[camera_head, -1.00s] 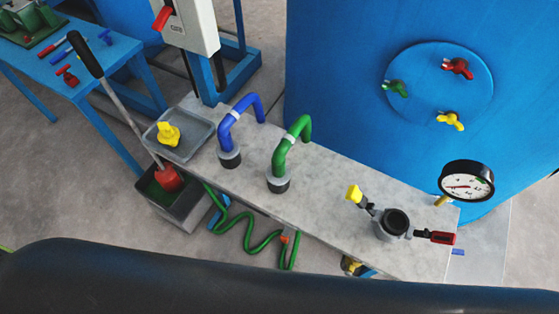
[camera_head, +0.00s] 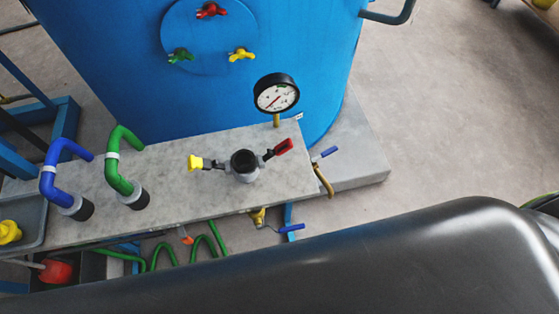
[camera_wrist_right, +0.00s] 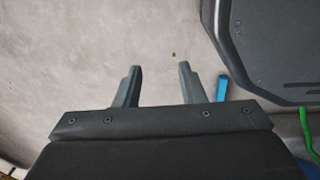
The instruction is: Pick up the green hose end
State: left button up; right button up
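A bent green hose piece (camera_head: 118,170) with a white band stands on the grey bench top, left of its middle in the head view, its lower end in a dark collar. A thinner green hose (camera_head: 173,252) hangs in loops below the bench's front edge. A green strip, perhaps this hose, shows at the right edge of the right wrist view (camera_wrist_right: 307,130). Which of these is the named hose end I cannot tell. My right gripper (camera_wrist_right: 157,82) is open and empty above the concrete floor, apart from the green strip. My left gripper is not in view.
The bench (camera_head: 215,152) also carries a blue bent hose (camera_head: 50,180), a grey valve fitting (camera_head: 244,165) and a pressure gauge (camera_head: 276,94). A large blue tank (camera_head: 110,80) stands behind. A blue bar (camera_wrist_right: 221,88) is near my right fingers.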

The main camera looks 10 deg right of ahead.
aim_at(128, 191)
jog(key=k+u, duration=0.1)
jog(key=u, duration=0.9)
